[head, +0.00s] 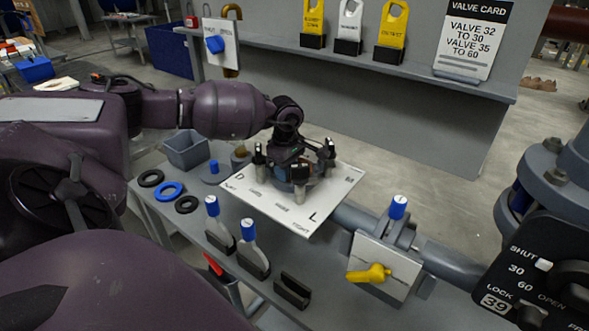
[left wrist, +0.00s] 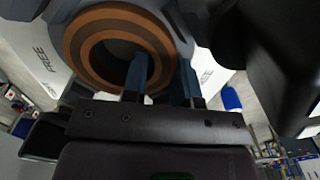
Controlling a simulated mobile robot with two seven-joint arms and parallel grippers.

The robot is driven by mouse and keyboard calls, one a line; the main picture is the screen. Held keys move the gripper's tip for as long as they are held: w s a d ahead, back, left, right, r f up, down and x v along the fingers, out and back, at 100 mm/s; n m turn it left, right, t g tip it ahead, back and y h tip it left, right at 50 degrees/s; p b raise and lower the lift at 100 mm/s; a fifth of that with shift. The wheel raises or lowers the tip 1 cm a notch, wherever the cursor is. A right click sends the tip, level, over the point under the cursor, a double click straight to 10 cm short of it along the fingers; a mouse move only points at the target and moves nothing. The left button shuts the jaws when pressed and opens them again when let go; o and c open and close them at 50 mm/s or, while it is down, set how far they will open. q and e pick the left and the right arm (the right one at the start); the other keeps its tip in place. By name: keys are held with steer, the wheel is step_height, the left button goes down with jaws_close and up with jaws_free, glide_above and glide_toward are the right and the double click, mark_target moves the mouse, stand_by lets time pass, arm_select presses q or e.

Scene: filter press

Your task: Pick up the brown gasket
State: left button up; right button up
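The brown gasket (left wrist: 76,42) is a flat ring with a dark groove, at the top of the left wrist view, seated on a round grey part. My left gripper (left wrist: 163,80) has its two blue-grey fingers apart at the ring's lower right. One finger stands in front of the hole and the other near the outer edge; contact is unclear. In the head view my left gripper (head: 296,172) is low over a white lettered board (head: 310,220), among several black-topped posts. The gasket is mostly hidden there by the gripper. My right gripper is not in view.
Black and blue rings (head: 170,191) and a grey bin (head: 187,150) lie left of the board. Blue-topped tags (head: 249,245) stand in front of it. A yellow-handled valve (head: 370,274) is at right. A shelf with tags (head: 420,72) runs behind.

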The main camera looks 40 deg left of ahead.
arm_select(q)
steer(key=shift+c, duration=0.8)
steer(key=shift+r, duration=0.1)
